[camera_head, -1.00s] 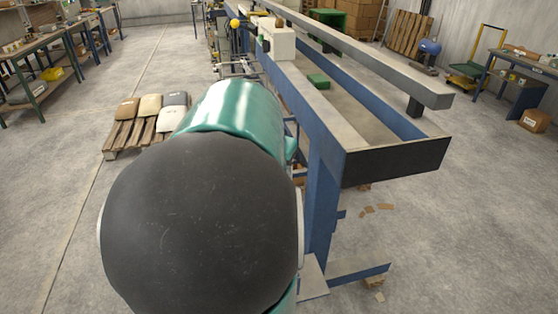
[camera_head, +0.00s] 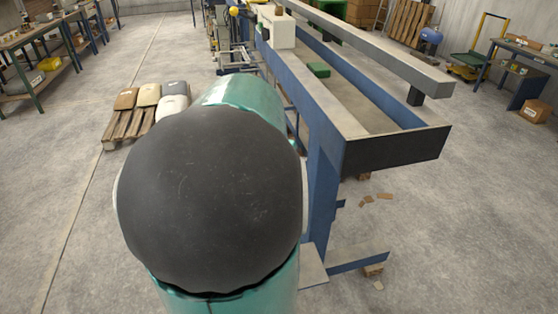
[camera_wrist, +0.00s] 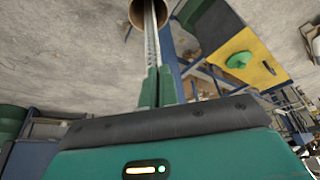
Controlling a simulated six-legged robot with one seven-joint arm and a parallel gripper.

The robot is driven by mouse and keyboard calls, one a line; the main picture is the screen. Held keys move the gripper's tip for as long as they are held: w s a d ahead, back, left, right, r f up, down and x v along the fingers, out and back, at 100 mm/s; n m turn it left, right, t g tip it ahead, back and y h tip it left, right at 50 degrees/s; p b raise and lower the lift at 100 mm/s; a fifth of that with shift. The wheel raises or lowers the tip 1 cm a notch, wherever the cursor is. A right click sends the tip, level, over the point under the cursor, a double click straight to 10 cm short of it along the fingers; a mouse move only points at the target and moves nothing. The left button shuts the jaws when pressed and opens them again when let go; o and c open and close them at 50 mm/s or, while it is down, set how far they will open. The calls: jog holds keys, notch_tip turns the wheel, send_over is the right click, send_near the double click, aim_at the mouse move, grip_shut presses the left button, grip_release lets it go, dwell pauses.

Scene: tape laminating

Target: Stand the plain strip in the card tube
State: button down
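In the wrist view my gripper (camera_wrist: 158,74) has its two narrow green fingers close together on a long, thin, pale strip (camera_wrist: 150,45). The strip runs from the fingers toward the top of the picture. Its far part overlaps the round mouth of a brown card tube (camera_wrist: 136,14), which is cut off by the top edge. The strip appears to reach into the mouth, but its far end is out of sight and I cannot tell how deep it goes. In the head view my arm hides the gripper, strip and tube.
A long blue-framed machine (camera_head: 330,160) runs along my right in the head view. A pallet with sacks (camera_head: 130,125) lies on the floor at left. The wrist view shows a yellow panel with a green knob (camera_wrist: 238,60). Open concrete floor lies at left.

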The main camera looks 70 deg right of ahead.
jog(key=shift+f, duration=0.35)
jog(key=c, duration=1.6)
grip_release()
jog(key=shift+r, duration=0.1)
jog(key=v, duration=1.3)
jog(key=shift+a+r, duration=0.2)
jog(key=shift+r, duration=0.05)
